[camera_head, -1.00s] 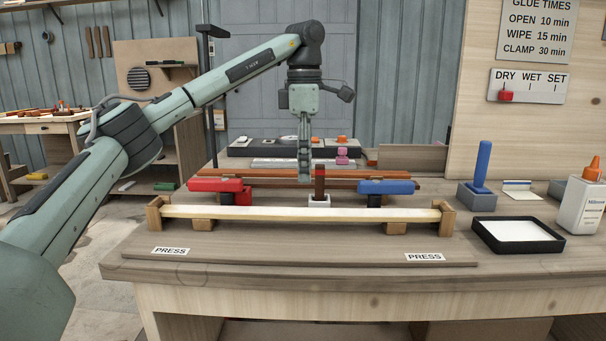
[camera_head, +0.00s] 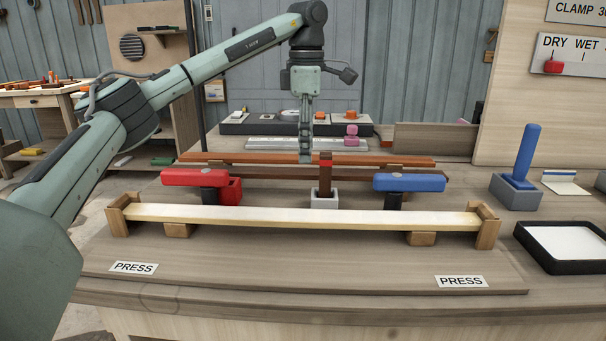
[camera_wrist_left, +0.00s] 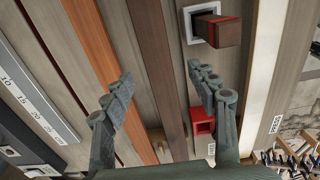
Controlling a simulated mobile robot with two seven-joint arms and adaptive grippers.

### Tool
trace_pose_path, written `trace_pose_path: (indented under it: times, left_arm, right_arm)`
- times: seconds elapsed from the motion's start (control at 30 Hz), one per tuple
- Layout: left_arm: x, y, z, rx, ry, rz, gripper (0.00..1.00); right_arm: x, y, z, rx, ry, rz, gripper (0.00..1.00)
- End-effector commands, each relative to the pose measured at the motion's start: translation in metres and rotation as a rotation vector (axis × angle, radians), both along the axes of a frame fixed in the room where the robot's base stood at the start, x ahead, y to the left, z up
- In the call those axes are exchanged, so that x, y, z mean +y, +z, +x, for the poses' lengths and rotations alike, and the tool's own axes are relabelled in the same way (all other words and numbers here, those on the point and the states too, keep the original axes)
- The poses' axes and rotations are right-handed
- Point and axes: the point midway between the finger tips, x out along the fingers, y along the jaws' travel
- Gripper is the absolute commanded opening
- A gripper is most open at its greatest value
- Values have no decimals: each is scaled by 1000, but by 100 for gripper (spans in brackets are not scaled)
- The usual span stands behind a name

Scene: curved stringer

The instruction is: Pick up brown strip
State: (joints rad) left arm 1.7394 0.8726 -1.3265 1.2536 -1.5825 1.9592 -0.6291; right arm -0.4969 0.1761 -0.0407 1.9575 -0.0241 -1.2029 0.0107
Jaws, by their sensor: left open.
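The dark brown strip (camera_head: 275,173) lies lengthwise across the bench, behind the red and blue clamps and in front of an orange-brown strip (camera_head: 220,157). In the left wrist view, the brown strip (camera_wrist_left: 156,62) runs between my finger lines, with the orange-brown strip (camera_wrist_left: 92,48) to its left. My left gripper (camera_head: 306,158) points down over the strips. Its two fingers (camera_wrist_left: 160,78) are spread apart with nothing between them, one on each side of the brown strip in the picture. The height gap is hard to judge. My right gripper is not in view.
A red clamp (camera_head: 195,178) and a blue clamp (camera_head: 408,183) stand in front of the strips. Between them an upright brown piece (camera_head: 325,177) sits in a white holder (camera_head: 324,201). A pale strip (camera_head: 300,217) spans wooden end blocks at the front. A black tray (camera_head: 563,247) is at right.

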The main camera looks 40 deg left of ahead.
Motion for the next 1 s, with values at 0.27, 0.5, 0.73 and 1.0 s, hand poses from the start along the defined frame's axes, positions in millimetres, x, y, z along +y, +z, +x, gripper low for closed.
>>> trace_pose_path:
  times: [0.27, 0.5, 0.73, 1.0]
  left_arm:
    - [7, -37, -3, 1, 1, 1, 59]
    - [7, -40, -3, 0, 1, 0, 59]
    - [7, -40, -3, 0, 1, 0, 34]
    - [6, -40, -3, 0, 0, 0, 0]
  right_arm:
    - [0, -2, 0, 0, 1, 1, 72]
    - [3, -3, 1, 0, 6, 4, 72]
    - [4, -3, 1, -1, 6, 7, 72]
    - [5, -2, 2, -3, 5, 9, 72]
